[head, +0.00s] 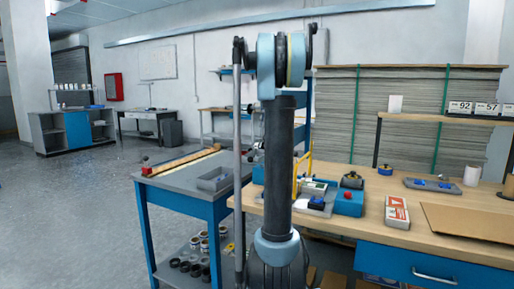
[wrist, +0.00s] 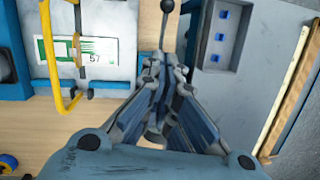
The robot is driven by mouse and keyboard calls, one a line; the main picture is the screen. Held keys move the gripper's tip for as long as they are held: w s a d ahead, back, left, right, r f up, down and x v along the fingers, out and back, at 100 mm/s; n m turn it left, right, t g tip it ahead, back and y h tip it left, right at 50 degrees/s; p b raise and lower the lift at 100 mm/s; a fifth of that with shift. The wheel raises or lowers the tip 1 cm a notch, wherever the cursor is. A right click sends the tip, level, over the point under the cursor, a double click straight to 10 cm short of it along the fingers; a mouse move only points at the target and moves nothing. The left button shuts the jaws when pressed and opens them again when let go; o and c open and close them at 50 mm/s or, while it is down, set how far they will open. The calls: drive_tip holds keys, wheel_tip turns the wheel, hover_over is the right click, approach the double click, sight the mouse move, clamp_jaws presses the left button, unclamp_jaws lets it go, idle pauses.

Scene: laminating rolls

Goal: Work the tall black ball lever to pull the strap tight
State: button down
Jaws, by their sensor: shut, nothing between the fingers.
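The black ball lever (wrist: 167,7) shows at the top middle of the wrist view, its thin rod running down toward my fingertips. My gripper (wrist: 163,65) is shut and empty, its fingers together just below the rod in the picture. I cannot tell whether the fingertips touch the rod. Green straps (head: 440,160) run upright around a large grey stack at the back. I cannot tell whether they belong to the lever.
A yellow handle (wrist: 50,65) stands left of my gripper over a machine with a green-and-white label (wrist: 98,55). A grey tray (wrist: 238,62) with blue pieces lies to the right, near a wooden strip (wrist: 289,88). A blue box (head: 349,203) with a red button sits on the wooden bench (head: 455,252).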

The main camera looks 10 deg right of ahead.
drive_tip(key=s+a+x, duration=0.2)
drive_tip(key=x, duration=1)
drive_tip(key=shift+s+a+f, duration=0.1)
drive_tip(key=shift+a+f, duration=0.05)
drive_tip(key=shift+s+a+f+t, duration=0.15)
drive_tip(key=shift+f+t, duration=0.05)
drive_tip(key=shift+t, duration=0.1)
drive_tip(key=shift+f+h, duration=0.1)
drive_tip(key=shift+h, duration=0.2)
wheel_tip(320, 180, down, 5)
drive_tip(key=s+a+t+h, duration=0.2)
drive_tip(key=t+h, duration=0.1)
drive_tip(key=t, duration=0.1)
drive_tip(key=shift+s+f, duration=0.25)
drive_tip(key=shift+s, duration=0.05)
idle(0.3)
